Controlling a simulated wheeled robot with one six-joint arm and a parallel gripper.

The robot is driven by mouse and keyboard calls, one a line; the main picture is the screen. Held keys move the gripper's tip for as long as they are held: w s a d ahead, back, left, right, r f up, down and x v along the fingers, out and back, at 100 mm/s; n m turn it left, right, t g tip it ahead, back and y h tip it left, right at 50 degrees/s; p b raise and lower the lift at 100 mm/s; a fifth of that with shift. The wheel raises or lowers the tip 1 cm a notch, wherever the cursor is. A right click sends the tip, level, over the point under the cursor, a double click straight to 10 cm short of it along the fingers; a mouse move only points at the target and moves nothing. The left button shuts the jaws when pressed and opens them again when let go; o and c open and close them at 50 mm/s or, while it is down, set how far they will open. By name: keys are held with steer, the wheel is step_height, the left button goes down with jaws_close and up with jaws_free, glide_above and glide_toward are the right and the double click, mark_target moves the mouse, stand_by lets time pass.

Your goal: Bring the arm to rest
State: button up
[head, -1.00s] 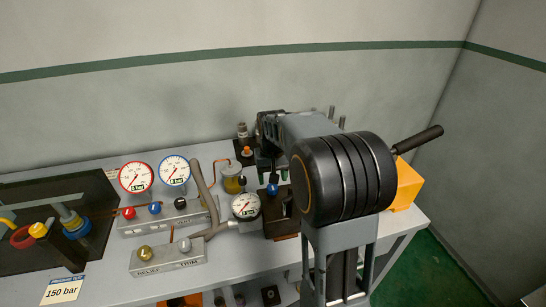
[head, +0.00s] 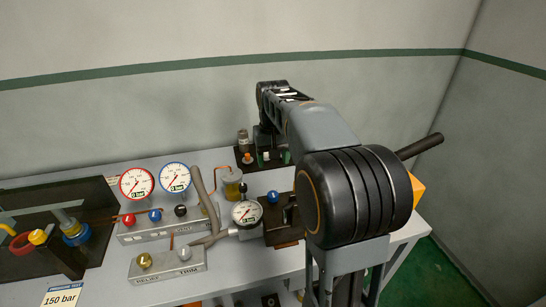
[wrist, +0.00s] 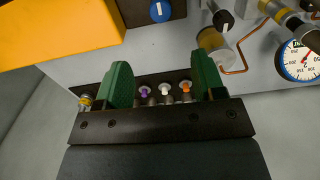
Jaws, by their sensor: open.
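My gripper (wrist: 162,72) shows in the wrist view as two green fingers set wide apart, with nothing between them. It is open, above the bench. In the head view my arm reaches over the back right of the bench and hides most of the gripper. Beyond the fingers in the wrist view, several small fittings with purple, white and orange tips (wrist: 164,90) stand in a row, apart from each other. I cannot tell how far the fingers are above them.
A grey bench (head: 108,270) carries red-rimmed (head: 136,183) and blue-rimmed (head: 174,177) gauges, a smaller gauge (head: 246,213), and a relief block (head: 165,266). A black board (head: 98,200) lies left. An orange box (head: 417,190) stands right, partly behind my arm. The wall is behind; space above the bench's left is free.

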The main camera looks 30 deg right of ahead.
steer(key=s+a+f+n+t, duration=0.1)
steer(key=s+a+f+t, duration=0.1)
steer(key=s, duration=0.6)
steer(key=s+a+f+n+t, duration=0.1)
steer(key=s+a+f+t, duration=0.1)
steer(key=s+a+f, duration=0.3)
steer(key=shift+s+a+n, duration=0.3)
steer(key=shift+s+a, duration=0.9)
steer(key=shift+s, duration=0.25)
steer(key=shift+c, duration=0.3)
